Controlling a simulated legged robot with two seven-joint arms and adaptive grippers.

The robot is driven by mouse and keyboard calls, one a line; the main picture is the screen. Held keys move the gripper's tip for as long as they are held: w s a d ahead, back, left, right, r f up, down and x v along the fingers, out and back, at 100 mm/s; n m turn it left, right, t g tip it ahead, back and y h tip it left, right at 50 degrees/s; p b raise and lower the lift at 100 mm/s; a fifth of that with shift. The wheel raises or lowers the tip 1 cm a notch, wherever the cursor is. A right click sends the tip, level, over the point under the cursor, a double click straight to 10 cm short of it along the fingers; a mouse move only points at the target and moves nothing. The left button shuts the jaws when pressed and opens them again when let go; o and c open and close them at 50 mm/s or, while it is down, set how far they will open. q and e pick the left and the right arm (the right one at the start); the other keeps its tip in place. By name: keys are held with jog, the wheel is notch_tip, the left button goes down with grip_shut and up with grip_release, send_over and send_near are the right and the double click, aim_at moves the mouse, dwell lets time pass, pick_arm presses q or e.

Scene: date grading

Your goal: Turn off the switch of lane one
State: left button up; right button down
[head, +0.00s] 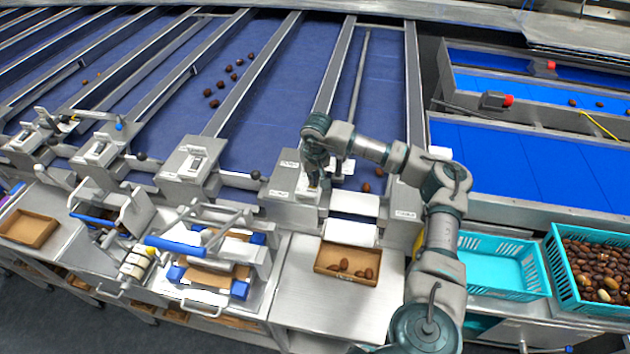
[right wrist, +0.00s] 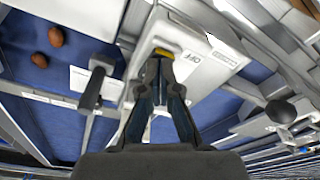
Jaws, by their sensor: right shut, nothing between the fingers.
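My right gripper (head: 316,182) is shut and empty, pointing down over a pale switch box (head: 281,184) at the lower end of a lane. In the right wrist view, the closed fingertips (right wrist: 161,62) are at the face of the box (right wrist: 205,45). A small yellow part (right wrist: 164,52) shows just beyond the tips. A label reading OFF (right wrist: 193,57) is beside them. The fingers cover most of the switch, so I cannot tell its position or whether they touch it. My left gripper is not in view.
Similar switch boxes (head: 188,160) stand to the left. A black-knobbed lever (head: 255,175) is beside my gripper; a black handle (right wrist: 92,88) shows close in the wrist view. A cardboard box (head: 331,270) with dates sits below; teal crates (head: 506,289) stand right.

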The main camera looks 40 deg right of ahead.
jog(key=shift+f, duration=0.35)
jog(key=shift+r, duration=0.1)
notch_tip(320, 180, up, 7)
jog(key=p, duration=0.5)
dwell(0.3)
dwell(0.4)
